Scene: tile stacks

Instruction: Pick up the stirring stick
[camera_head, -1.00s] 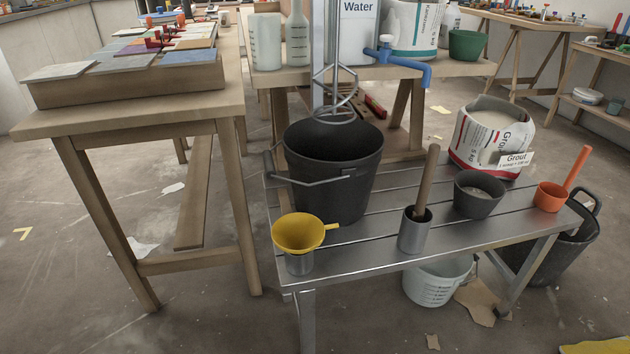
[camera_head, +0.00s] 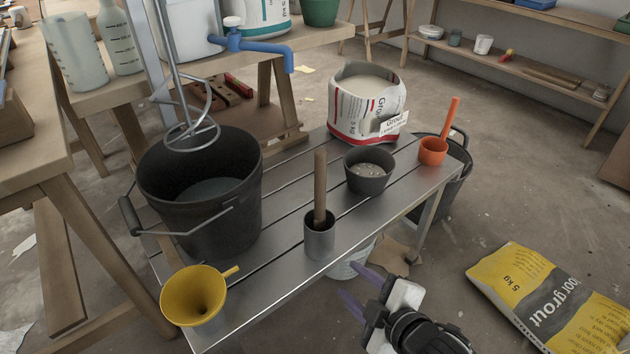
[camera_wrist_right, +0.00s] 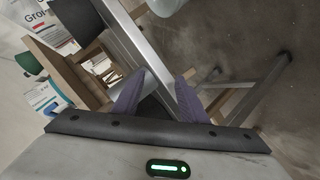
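The wooden stirring stick (camera_head: 320,186) stands nearly upright in a grey metal cup (camera_head: 319,242) near the front edge of the slatted metal table (camera_head: 270,262). My right gripper (camera_head: 359,287) comes in from the bottom of the head view, in front of the table and to the lower right of the cup. Its two purple fingers are apart with nothing between them, and it is clear of the stick. The right wrist view shows the fingers (camera_wrist_right: 159,98) spread too; I cannot make out the stick there. My left gripper is not in view.
A yellow funnel (camera_head: 193,296) and a black bucket (camera_head: 205,200) with a metal mixer stand left of the cup. A dark bowl (camera_head: 369,172), an orange scoop (camera_head: 433,151) and a grout bag (camera_head: 362,105) stand to the right. A yellow-grey sack (camera_head: 545,300) lies on the floor.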

